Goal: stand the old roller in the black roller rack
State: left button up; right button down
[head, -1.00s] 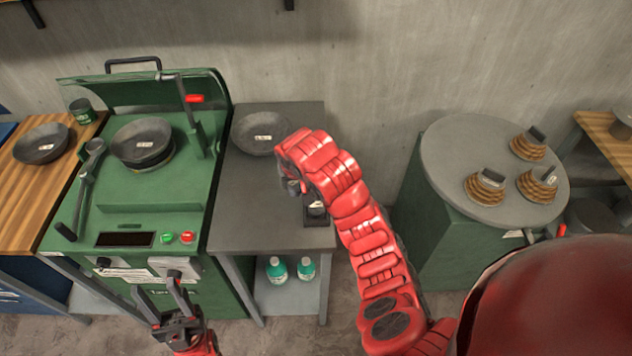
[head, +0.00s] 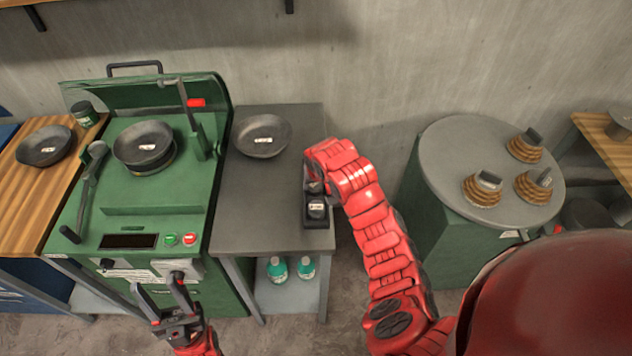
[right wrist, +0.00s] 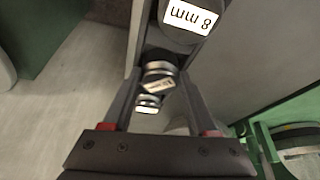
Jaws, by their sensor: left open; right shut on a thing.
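The black roller rack (head: 318,221) sits at the right edge of the grey side table in the head view. A labelled roller (head: 317,207) stands in its near part; the right wrist view shows a roller marked "8 mm" (right wrist: 188,18) close by. My right gripper (right wrist: 160,82) is shut on a small dark roller with a silvery rim (right wrist: 158,70), over the rack's far part. The arm hides the grip in the head view, and I cannot tell whether the held roller touches the rack. My left gripper (head: 160,300) is open and empty in front of the green machine.
The green machine (head: 150,205) with a bowl (head: 144,146) stands left of the grey table (head: 255,220). Another bowl (head: 262,135) lies at the table's back. A round stand (head: 465,150) at right bears several ringed stacks. The table's middle is clear.

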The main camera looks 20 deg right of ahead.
jog(key=shift+c, duration=1)
grip_release()
jog(key=shift+f, duration=0.1)
